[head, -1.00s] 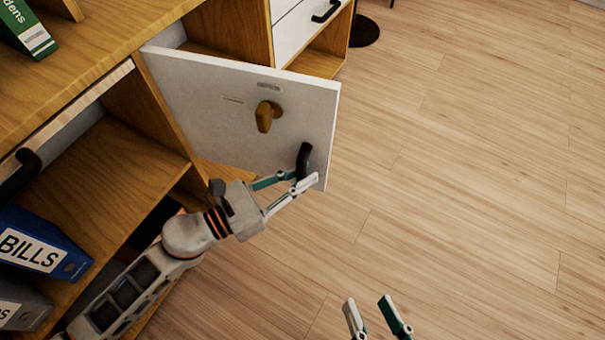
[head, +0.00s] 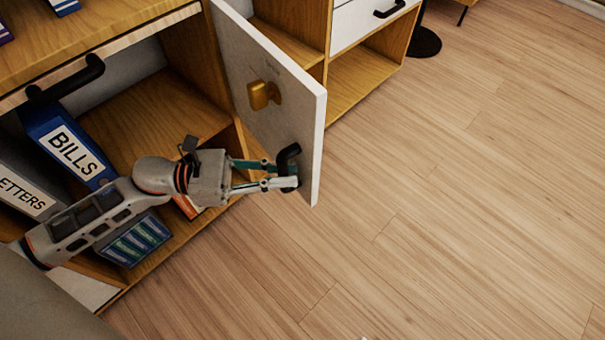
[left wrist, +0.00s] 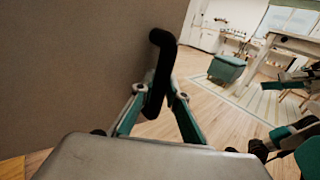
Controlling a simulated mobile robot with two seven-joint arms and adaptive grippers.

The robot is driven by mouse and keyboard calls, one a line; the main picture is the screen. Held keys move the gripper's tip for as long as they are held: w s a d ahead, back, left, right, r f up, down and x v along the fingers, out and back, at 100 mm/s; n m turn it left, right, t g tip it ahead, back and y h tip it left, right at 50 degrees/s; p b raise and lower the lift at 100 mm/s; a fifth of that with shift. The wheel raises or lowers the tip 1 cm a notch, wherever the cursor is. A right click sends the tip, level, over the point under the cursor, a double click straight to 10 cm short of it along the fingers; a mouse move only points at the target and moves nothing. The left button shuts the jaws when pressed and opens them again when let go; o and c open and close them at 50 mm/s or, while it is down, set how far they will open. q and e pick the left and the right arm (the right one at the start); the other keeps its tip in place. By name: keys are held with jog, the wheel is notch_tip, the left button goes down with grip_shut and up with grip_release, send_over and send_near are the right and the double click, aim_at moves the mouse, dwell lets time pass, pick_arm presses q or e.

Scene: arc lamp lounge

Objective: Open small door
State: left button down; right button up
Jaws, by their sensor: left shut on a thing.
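My left gripper (head: 288,174) is shut on the door's black handle (head: 286,155) near the door's free edge. In the left wrist view the handle (left wrist: 160,70) stands between the two fingers (left wrist: 155,100), with the door face (left wrist: 70,70) filling the left side. The fingers partly hide the handle's lower end. Only a tiny pale tip that may be my right gripper shows at the bottom edge of the head view.
The cabinet's open shelves hold a blue BILLS binder (head: 70,147) and a grey LETTERS binder (head: 28,190). A drawer with a black handle (head: 65,80) is above them. Another cabinet section with a white drawer (head: 365,20) stands behind the door. The wooden floor (head: 450,200) at right is clear.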

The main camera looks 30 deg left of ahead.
pick_arm(q)
jog(key=shift+s+a, duration=0.15)
jog(key=shift+a, duration=0.05)
dwell(0.3)
jog(key=c, duration=2.2)
grip_release()
jog(key=shift+c, duration=0.2)
jog(key=v, duration=1.2)
jog(key=shift+r, duration=0.1)
